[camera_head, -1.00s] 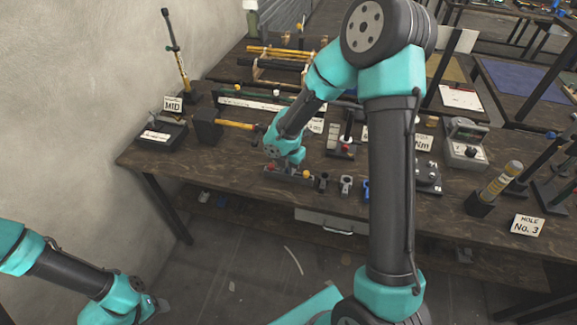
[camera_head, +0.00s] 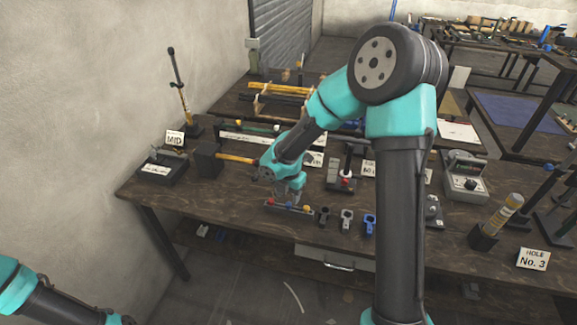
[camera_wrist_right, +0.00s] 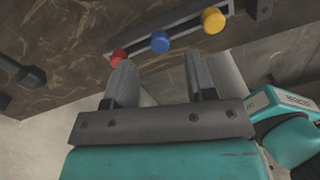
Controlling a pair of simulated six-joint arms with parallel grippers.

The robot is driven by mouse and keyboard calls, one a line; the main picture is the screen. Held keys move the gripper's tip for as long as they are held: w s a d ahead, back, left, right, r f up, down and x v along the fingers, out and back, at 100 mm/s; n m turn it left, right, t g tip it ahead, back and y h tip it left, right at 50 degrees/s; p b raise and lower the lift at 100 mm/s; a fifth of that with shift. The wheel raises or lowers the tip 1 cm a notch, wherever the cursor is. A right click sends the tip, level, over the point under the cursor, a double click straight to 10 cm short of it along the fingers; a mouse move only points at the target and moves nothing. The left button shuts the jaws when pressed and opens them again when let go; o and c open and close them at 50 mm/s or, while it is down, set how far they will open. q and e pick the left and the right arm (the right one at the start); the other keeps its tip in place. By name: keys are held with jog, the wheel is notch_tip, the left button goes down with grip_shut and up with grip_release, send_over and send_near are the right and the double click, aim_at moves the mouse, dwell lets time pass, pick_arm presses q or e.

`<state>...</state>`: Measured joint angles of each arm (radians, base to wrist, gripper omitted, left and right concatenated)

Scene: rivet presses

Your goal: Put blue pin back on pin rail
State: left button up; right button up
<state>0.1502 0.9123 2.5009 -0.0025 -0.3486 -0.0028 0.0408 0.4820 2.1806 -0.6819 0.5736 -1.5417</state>
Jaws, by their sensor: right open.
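The pin rail (camera_head: 274,207) lies near the front edge of the bench in the head view. In the right wrist view the blue pin (camera_wrist_right: 160,42) shows its round blue head on the rail (camera_wrist_right: 186,35). It sits between a red pin (camera_wrist_right: 118,57) and a yellow pin (camera_wrist_right: 214,20). My right gripper (camera_head: 288,200) is over the rail in the head view. In the wrist view my right gripper (camera_wrist_right: 157,68) is open, its fingertips on either side of the blue pin, with nothing held. My left gripper is outside the frame; only its arm shows at lower left.
Small black, grey and blue holders (camera_head: 346,219) stand right of the rail. A hammer (camera_head: 236,158) lies behind left. A labelled stand (camera_head: 162,169) is at the far left. A yellow-topped tool (camera_head: 497,222) stands at the right. The bench front edge is close.

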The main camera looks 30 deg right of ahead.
aim_at(288, 203)
notch_tip(288, 203, up, 13)
jog(key=shift+r, duration=0.15)
dwell(1.0)
